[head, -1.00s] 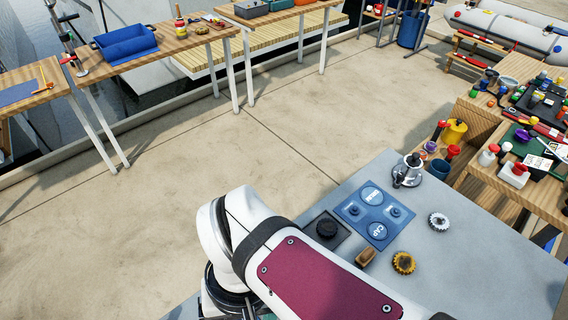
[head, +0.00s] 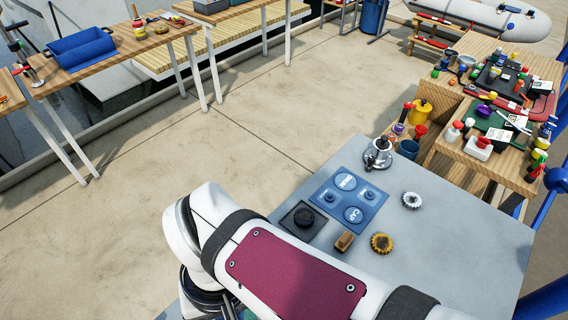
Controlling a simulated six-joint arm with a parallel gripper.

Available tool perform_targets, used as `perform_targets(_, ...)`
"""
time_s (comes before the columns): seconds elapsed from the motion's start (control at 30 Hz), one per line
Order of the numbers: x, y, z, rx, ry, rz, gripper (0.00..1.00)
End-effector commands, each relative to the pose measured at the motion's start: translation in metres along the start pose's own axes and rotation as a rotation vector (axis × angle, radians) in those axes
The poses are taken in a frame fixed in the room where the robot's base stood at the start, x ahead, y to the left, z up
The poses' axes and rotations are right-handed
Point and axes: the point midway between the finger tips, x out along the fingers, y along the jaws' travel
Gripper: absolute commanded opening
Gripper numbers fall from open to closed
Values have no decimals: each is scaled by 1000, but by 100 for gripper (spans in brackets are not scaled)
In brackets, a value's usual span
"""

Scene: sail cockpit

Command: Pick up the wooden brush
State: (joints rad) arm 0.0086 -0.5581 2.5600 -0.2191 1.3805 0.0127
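The wooden brush (head: 344,241) is a small brown block on the grey table (head: 460,255) in the head view. It lies just beyond my white and maroon arm link, between a dark square pad with a black round part and a yellow-brown gear. Nothing is touching it that I can see. My gripper is outside the view; only my arm links show along the bottom.
A blue tray (head: 322,198) with round parts lies behind the brush. The black part (head: 303,216), brass gear (head: 381,243), silver gear (head: 411,200) and metal winch-like piece (head: 378,154) stand nearby. Crowded wooden shelves (head: 480,165) are at right. The table's right front is clear.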

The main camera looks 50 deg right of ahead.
Motion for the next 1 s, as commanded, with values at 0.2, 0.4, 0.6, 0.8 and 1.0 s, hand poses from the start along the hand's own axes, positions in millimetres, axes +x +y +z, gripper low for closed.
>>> perform_targets(0.2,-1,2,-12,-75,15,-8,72)
perform_targets(0.4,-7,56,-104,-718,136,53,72)
perform_targets(0.6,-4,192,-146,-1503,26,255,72)
perform_targets(0.8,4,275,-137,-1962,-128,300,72)
perform_targets(1.0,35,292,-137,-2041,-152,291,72)
